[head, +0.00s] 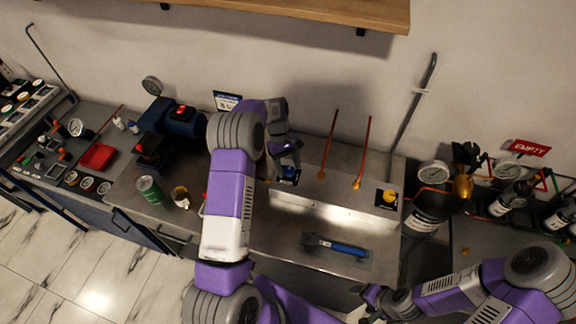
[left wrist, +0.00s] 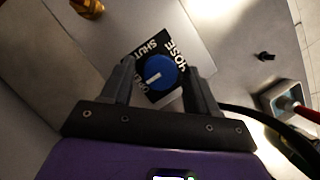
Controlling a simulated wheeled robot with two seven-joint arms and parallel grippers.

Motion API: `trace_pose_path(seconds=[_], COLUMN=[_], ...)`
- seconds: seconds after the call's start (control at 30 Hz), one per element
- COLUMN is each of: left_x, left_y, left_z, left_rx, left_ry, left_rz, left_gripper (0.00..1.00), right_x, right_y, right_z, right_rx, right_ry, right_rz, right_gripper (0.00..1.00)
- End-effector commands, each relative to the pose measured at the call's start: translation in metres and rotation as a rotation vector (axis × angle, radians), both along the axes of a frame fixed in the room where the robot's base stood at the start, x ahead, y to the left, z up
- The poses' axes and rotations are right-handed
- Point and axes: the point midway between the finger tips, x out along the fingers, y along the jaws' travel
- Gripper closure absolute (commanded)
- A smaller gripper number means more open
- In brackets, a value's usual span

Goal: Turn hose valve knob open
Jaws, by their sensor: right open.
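The hose valve knob (left wrist: 161,72) is a blue round knob with a white pointer line, on a black plate lettered HOSE, SHUT and OPEN. In the left wrist view its pointer runs lower left, towards the OPEN lettering. My left gripper (left wrist: 160,62) is open, with one finger on each side of the knob and gaps showing between. In the head view the knob (head: 289,174) sits on the left end of the metal bench's raised ledge, below my left gripper (head: 287,160). My right gripper (head: 372,302) is open and empty at the bottom edge, in front of the bench.
A blue-handled tool (head: 338,245) lies on the metal bench. A yellow knob (head: 389,196) is at the ledge's right end. Two copper rods (head: 364,152) rise from the ledge. A green can (head: 149,188) stands left of my arm. Gauges and bottles crowd the right.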

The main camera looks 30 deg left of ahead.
Motion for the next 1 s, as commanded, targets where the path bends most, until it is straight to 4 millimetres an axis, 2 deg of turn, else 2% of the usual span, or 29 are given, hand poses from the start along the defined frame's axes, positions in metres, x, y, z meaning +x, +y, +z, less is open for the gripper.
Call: trace_pose_path(seconds=[0.37, 0.8, 1.0], left_x=[0.0, 0.013, 0.014], left_y=[0.001, 0.022, 0.025], left_z=[0.002, 0.062, 0.07], left_rx=[-0.001, 0.001, 0.0], left_ry=[0.001, -0.001, 0.0], left_rz=[-0.002, -0.001, -0.001], left_gripper=[0.32, 0.32, 0.32], right_x=[0.0, 0.0, 0.0], right_y=[0.0, 0.0, 0.0], right_z=[0.0, 0.0, 0.0], right_rx=[0.0, 0.0, 0.0], right_ry=[0.0, 0.0, 0.0], right_rz=[0.0, 0.0, 0.0], right_gripper=[0.29, 0.29, 0.29])
